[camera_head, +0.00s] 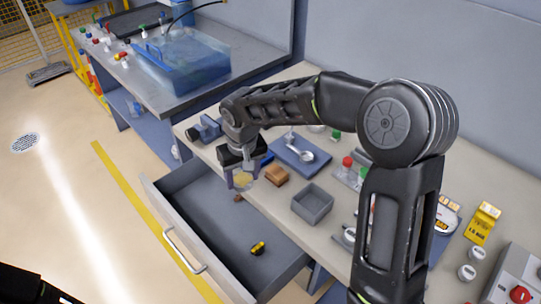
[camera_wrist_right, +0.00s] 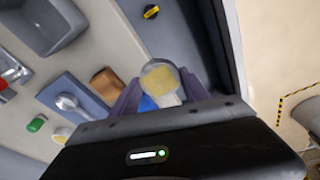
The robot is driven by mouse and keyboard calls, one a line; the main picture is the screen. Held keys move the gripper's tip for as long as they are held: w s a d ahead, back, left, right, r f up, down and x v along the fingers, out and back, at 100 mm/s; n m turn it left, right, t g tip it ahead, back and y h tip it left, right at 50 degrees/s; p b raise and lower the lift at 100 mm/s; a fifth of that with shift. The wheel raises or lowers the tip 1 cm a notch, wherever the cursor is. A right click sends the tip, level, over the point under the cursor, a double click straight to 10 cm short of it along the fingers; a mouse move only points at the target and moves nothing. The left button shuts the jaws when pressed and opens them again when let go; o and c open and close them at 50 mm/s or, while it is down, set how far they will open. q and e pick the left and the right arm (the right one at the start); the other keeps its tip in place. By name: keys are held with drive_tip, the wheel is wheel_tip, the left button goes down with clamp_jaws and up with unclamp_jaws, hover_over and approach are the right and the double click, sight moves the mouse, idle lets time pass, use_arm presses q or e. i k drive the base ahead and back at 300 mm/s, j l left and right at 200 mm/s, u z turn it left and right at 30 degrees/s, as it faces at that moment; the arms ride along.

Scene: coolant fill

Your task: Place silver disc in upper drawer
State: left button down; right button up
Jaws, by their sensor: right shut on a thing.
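My right gripper (camera_head: 243,176) is shut on the silver disc (camera_head: 243,182), a round pale piece with a yellowish face. In the right wrist view the disc (camera_wrist_right: 160,74) sits between the fingertips of the gripper (camera_wrist_right: 158,92). The gripper hangs over the inner side of the open upper drawer (camera_head: 180,240), close to the bench edge, and the disc appears above the drawer floor. The drawer (camera_wrist_right: 190,35) also shows in the wrist view.
On the bench, a brown block (camera_head: 276,175), a blue mat (camera_head: 290,145) with a metal part and a grey tray (camera_head: 313,204) stand near the gripper. Much of the drawer floor is clear.

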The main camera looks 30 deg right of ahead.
sight(221, 239)
drive_tip(key=k+j, duration=0.15)
drive_tip(key=j, duration=0.25)
drive_tip(key=k+j, duration=0.1)
drive_tip(key=j, duration=0.3)
drive_tip(key=k+j, duration=0.15)
drive_tip(key=j, duration=0.2)
drive_tip(key=k+j, duration=0.15)
drive_tip(key=j, duration=0.25)
drive_tip(key=i, duration=0.5)
